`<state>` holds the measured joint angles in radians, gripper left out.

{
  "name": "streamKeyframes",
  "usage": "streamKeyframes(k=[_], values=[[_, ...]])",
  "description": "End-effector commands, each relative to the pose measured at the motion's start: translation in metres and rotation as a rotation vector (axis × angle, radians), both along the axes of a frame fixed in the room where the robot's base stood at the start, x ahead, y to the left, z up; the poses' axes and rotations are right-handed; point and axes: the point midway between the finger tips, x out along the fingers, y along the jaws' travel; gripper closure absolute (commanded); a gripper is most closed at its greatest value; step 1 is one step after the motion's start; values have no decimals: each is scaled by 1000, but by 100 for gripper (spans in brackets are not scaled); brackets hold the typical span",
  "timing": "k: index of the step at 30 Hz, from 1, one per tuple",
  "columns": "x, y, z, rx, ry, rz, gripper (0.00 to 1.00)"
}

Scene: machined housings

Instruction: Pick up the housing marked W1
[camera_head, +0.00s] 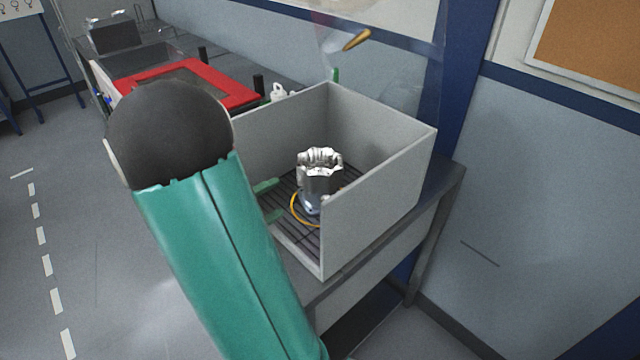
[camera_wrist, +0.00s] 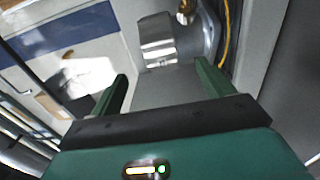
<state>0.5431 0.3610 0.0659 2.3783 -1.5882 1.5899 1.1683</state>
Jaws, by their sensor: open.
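A silver machined housing (camera_head: 320,180) stands upright inside a grey open-topped box, with a yellow ring or cable beside its base. In the wrist view the shiny housing (camera_wrist: 158,42) is just beyond the fingertips, toward the top. I cannot read a W1 mark on it. My gripper (camera_head: 270,200) has two green fingers inside the box, just left of the housing. In the wrist view my gripper (camera_wrist: 163,82) is open, with nothing held between its fingers. My green arm hides the box's left part in the head view.
The grey box (camera_head: 375,210) has high walls at the right and back and a slatted dark floor. It stands on a dark bench (camera_head: 440,180). A red frame (camera_head: 215,85) and small dark posts lie behind. A clear panel rises behind the box.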

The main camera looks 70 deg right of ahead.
Motion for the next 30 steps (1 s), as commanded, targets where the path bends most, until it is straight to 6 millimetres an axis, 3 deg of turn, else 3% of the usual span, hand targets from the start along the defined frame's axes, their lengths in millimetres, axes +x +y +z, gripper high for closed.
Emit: streamKeyframes(k=[3,10,18,27,30], values=[[-9,-18,0,0,0,-2,20],[-15,-35,1,1,0,-2,20],[-30,-70,2,1,0,-2,20],[-33,-76,2,1,0,1,20],[-33,-75,2,1,0,1,38]])
